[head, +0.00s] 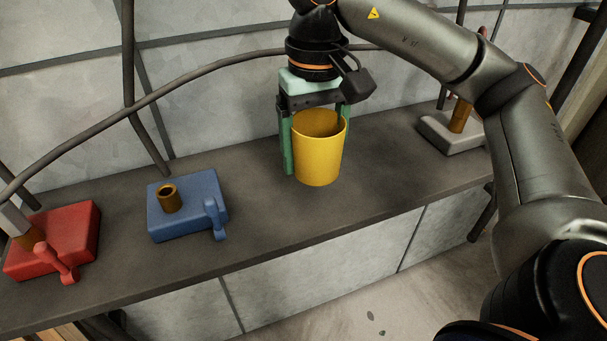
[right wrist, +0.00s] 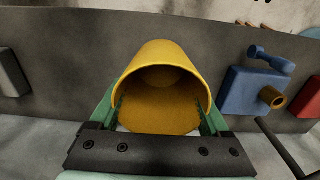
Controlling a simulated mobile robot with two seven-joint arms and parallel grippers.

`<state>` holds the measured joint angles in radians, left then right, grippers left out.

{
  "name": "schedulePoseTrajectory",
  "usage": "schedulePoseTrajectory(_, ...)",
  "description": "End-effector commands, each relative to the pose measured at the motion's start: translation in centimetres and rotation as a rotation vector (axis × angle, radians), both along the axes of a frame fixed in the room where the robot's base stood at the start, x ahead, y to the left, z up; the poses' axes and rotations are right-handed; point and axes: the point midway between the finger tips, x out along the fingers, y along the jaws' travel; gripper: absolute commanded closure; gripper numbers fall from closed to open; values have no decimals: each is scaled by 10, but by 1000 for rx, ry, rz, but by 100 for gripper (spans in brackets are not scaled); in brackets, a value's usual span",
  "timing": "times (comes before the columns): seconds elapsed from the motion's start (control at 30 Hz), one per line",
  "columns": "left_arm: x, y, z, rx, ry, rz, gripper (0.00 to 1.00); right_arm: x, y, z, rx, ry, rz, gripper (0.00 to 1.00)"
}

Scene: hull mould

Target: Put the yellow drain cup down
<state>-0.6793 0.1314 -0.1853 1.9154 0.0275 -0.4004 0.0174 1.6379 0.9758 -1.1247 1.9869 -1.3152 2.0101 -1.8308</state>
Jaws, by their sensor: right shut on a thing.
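The yellow drain cup (head: 318,158) is upright at the middle of the grey shelf (head: 260,225), mouth up. My right gripper (head: 317,150) comes down from above, with its green fingers on either side of the cup wall, shut on it. In the right wrist view the cup (right wrist: 165,75) sits between the two fingers, its open mouth facing the camera. I cannot tell whether the cup's base touches the shelf or is slightly above it. My left gripper is not in view.
A blue block with a brown spout and lever (head: 190,205) stands left of the cup. A red block (head: 55,240) is farther left. A light grey block (head: 450,130) stands to the right. The shelf between the blue block and the cup is clear.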

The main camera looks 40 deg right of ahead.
Motion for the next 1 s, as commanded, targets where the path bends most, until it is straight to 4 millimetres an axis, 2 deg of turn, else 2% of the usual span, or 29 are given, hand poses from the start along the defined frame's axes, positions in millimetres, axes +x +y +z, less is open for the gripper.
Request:
schedulePoseTrajectory(0.03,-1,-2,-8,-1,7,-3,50,7,-1,-14,2,6,-1,75)
schedulePoseTrajectory(0.1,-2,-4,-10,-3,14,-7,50,15,-3,-23,2,3,0,75)
schedulePoseTrajectory(0.3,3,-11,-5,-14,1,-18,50,26,-5,-34,2,0,0,75)
schedulePoseTrajectory(0.4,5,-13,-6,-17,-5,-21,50,34,-7,-45,2,3,0,75)
schedulePoseTrajectory(0.6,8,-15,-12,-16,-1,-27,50,33,-7,-69,1,0,1,75)
schedulePoseTrajectory(1.0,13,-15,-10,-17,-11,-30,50,33,-7,-74,1,-1,0,75)
